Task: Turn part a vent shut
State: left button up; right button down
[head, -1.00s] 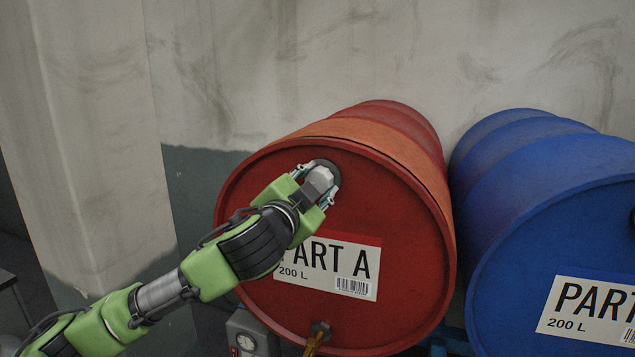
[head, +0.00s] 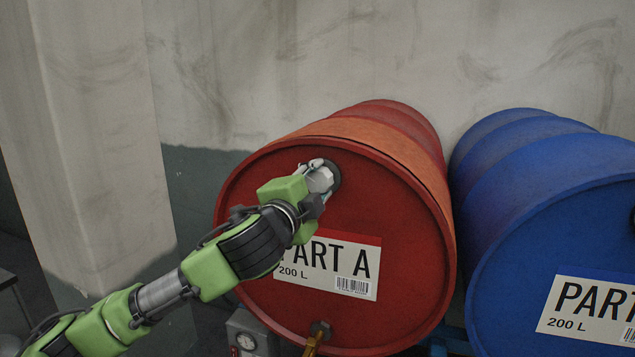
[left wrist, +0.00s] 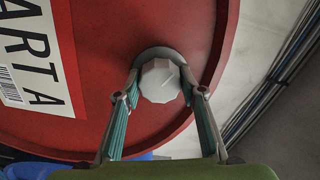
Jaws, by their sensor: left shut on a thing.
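The red PART A drum (head: 400,270) lies on its side with its round end facing me. Its vent, a pale faceted knob (left wrist: 160,82) on a dark round base, sits high on that end. In the head view the vent (head: 322,180) is partly covered by my gripper. My left gripper (head: 318,177) reaches it from the lower left. In the left wrist view its two fingers (left wrist: 160,90) stand on either side of the knob, shut on it. A white PART A label (head: 352,265) is below the vent. My right gripper is in neither view.
A blue drum (head: 560,215) lies close to the right of the red one. A brass tap (head: 314,343) is low on the red drum's end, beside a grey box with a gauge (head: 246,342). A wall (head: 330,50) stands close behind.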

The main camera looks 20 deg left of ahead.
pick_arm(q)
jog(key=m, duration=0.6)
jog(key=shift+m, duration=0.3)
jog(key=m, duration=0.5)
jog(key=shift+f+m, duration=0.1)
jog(key=shift+m, duration=0.3)
jog(key=o, duration=1.1)
jog(key=s, duration=1.2)
jog(key=shift+a, duration=0.2)
